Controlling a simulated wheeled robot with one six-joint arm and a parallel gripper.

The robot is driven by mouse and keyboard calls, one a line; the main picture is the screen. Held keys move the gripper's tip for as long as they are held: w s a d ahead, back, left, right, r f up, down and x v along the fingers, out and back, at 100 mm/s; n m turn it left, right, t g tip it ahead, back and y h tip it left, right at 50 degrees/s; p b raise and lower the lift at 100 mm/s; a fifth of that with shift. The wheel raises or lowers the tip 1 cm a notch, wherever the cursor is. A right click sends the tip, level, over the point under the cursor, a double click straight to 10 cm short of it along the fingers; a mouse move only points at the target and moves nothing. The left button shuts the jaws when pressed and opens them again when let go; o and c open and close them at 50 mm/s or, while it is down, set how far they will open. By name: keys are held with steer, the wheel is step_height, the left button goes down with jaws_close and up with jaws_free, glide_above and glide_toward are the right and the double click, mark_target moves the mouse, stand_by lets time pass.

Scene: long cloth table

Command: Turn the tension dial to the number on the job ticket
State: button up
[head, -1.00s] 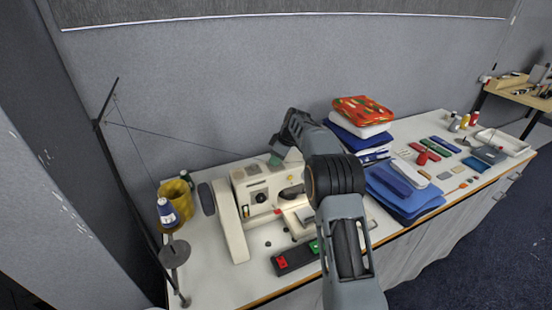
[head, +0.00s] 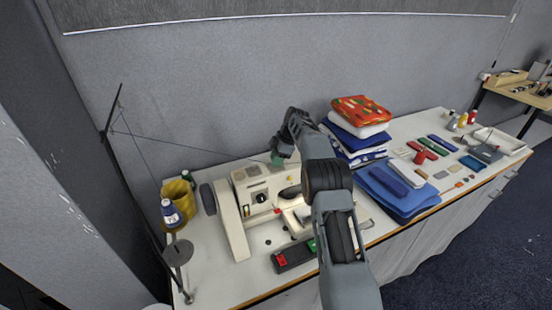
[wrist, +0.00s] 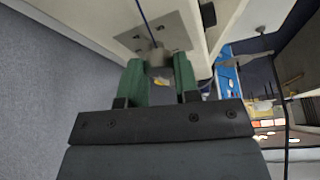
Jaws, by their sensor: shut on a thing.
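The cream sewing machine (head: 235,225) stands on the left part of the table. A dark round dial (head: 260,197) shows on its front; its numbers are too small to read. My gripper (head: 277,160) is at the machine's upper back edge. In the wrist view its green fingers (wrist: 160,75) are shut on a small grey knob (wrist: 158,56) in front of a metal plate (wrist: 160,38) with screws. A thin dark thread (wrist: 146,20) runs down to this knob. I cannot tell whether it is the tension dial. I cannot make out a job ticket.
A thread stand (head: 105,150) with a blue-and-white spool (head: 171,213) and a yellow pot (head: 182,200) are left of the machine. A black switch box (head: 293,257) lies in front. Folded cloths (head: 362,125) and a blue stack (head: 400,195) lie right of my arm.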

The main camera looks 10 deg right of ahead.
stand_by(0.3)
steer(key=o, duration=0.9)
steer(key=shift+r, duration=0.15)
steer(key=shift+p+v, duration=1.4)
steer(key=shift+v, duration=4.45)
